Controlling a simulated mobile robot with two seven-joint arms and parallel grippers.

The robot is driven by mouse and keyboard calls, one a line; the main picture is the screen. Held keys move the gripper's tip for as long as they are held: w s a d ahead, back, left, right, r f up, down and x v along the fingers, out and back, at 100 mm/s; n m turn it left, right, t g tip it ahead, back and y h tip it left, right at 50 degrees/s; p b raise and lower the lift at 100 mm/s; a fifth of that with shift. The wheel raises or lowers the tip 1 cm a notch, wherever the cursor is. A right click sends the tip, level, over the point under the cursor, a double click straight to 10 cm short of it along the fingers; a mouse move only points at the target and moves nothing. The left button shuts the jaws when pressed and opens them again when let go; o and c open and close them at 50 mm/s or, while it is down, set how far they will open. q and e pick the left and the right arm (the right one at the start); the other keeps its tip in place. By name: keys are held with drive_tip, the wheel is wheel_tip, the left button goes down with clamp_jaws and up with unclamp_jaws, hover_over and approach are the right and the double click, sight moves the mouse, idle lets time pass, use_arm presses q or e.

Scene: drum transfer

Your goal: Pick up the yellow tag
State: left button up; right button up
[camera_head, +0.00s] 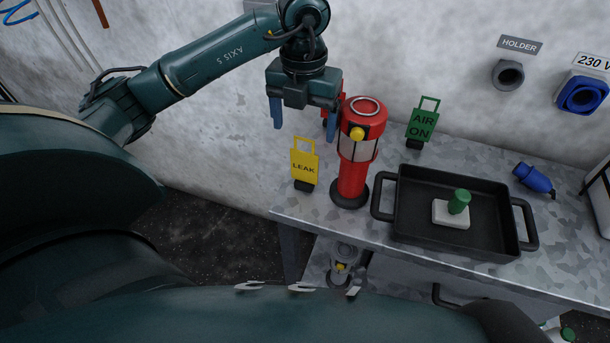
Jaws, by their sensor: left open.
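The yellow tag (304,166), marked LEAK and with a loop handle on top, stands upright in a small dark base at the left end of the grey metal bench. My left gripper (305,122) is above the tag and close to it in the picture, fingers pointing down. It is open, with nothing visible between its fingers. I cannot tell the exact height gap. My right gripper is not in view.
A red lantern-like cylinder (352,182) stands just right of the tag. A red object (325,113) is partly hidden behind my gripper. A green AIR ON tag (422,122), a black tray (410,223) and a blue plug (534,179) are farther right. The wall is behind.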

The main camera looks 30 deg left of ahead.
sight(304, 156)
use_arm(q)
wheel_tip(304, 156, down, 9)
drive_tip(key=shift+f, duration=0.1)
idle(0.4)
drive_tip(key=shift+c, duration=0.2)
drive_tip(key=c, duration=1.3)
drive_tip(key=shift+r, duration=0.2)
